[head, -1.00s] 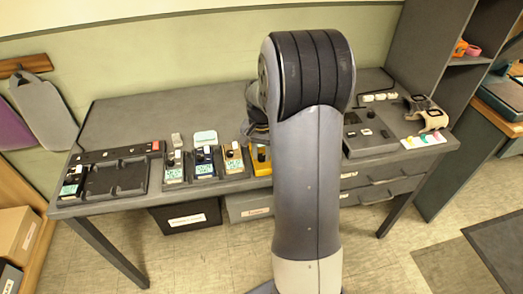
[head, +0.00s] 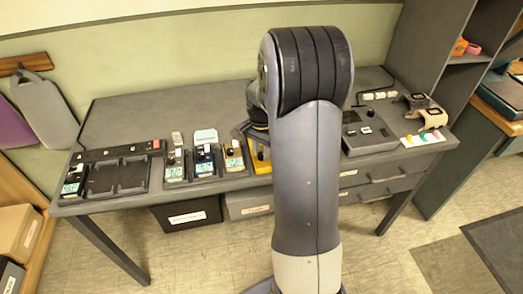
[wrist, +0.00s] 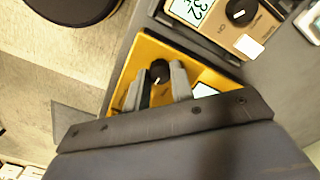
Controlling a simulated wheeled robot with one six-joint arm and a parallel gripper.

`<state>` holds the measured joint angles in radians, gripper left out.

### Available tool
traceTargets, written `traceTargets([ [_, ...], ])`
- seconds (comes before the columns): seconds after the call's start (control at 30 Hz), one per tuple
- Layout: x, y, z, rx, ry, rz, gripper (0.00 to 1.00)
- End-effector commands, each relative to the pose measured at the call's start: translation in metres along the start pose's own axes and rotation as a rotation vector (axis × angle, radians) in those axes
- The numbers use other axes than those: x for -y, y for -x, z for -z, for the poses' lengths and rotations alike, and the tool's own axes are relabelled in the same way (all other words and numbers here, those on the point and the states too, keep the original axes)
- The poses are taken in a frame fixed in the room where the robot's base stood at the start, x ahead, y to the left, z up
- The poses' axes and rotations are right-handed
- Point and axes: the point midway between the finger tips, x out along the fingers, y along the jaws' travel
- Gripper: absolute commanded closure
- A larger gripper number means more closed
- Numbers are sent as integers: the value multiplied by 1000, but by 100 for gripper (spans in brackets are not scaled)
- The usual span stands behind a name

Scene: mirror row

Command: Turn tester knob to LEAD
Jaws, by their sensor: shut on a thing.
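The yellow tester (wrist: 145,52) fills the middle of the wrist view. Its black knob (wrist: 159,69) has a pale pointer mark. My gripper (wrist: 159,84) is shut on the knob, one grey finger on each side. Part of a pale display (wrist: 203,90) shows beside the right finger; the rest of the tester is hidden by my gripper. In the head view the yellow tester (head: 261,161) shows only in part, beside my arm. I cannot read any LEAD label.
A tan tester (wrist: 237,28) with a display and knob stands close beside the yellow one. More testers, including a blue one (head: 204,160), line the bench's front edge. A grey console (head: 368,138) stands right of my arm. The bench's back left (head: 140,115) is clear.

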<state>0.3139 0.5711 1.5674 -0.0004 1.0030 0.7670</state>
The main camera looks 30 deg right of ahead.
Motion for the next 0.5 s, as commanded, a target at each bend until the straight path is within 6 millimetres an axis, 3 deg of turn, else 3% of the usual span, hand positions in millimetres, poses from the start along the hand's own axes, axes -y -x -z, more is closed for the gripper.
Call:
traceTargets([
  [0.13,0,0,0,-1,-2,2,100],
  [0.17,0,0,0,-1,-2,2,75],
  [0.4,0,0,0,0,-1,1,55],
  [0.5,0,0,0,0,0,1,55],
])
